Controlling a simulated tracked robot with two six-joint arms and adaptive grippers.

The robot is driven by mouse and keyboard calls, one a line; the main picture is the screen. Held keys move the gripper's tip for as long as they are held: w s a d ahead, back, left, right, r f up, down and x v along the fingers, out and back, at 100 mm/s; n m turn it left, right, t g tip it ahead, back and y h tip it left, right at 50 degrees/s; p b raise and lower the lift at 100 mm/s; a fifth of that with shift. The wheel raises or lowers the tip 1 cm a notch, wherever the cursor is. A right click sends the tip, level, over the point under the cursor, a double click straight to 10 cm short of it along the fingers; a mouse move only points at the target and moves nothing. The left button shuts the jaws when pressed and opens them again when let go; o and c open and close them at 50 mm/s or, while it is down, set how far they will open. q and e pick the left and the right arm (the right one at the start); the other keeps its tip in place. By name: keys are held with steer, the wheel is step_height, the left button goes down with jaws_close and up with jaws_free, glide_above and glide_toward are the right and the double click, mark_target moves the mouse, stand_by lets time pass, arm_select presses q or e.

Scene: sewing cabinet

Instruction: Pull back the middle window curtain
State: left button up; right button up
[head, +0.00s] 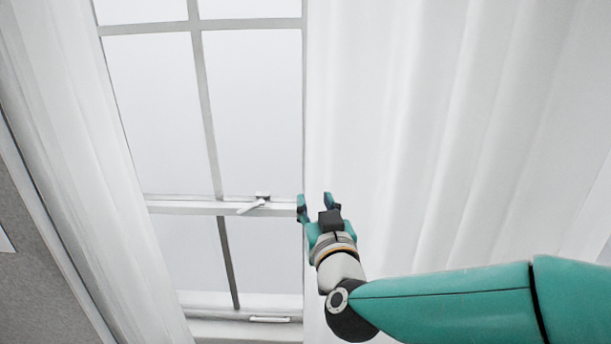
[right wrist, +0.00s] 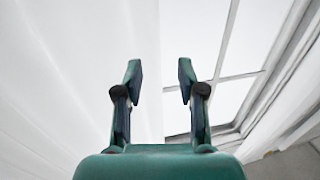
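A white pleated curtain (head: 440,120) hangs over the right half of the head view, its left edge bordering the bare window (head: 255,110). Another white curtain (head: 75,150) hangs to the left of the window. My right gripper (head: 315,200) is open at the left edge of the right-hand curtain, level with the window's middle rail. In the right wrist view my open fingers (right wrist: 159,75) are apart with nothing clearly gripped. The curtain (right wrist: 60,70) fills the left there, and its edge runs up between the fingers. I cannot tell whether they touch the cloth. My left gripper is out of view.
A window latch (head: 256,205) sits on the middle rail just left of my right gripper. The sill (head: 245,328) runs below. A grey wall (head: 40,270) is at the lower left. The front of the window panes is free.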

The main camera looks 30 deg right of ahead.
mark_target(306, 178)
steer(key=p+x, duration=0.2)
steer(key=x, duration=0.9)
steer(key=shift+w, duration=0.1)
jaws_close()
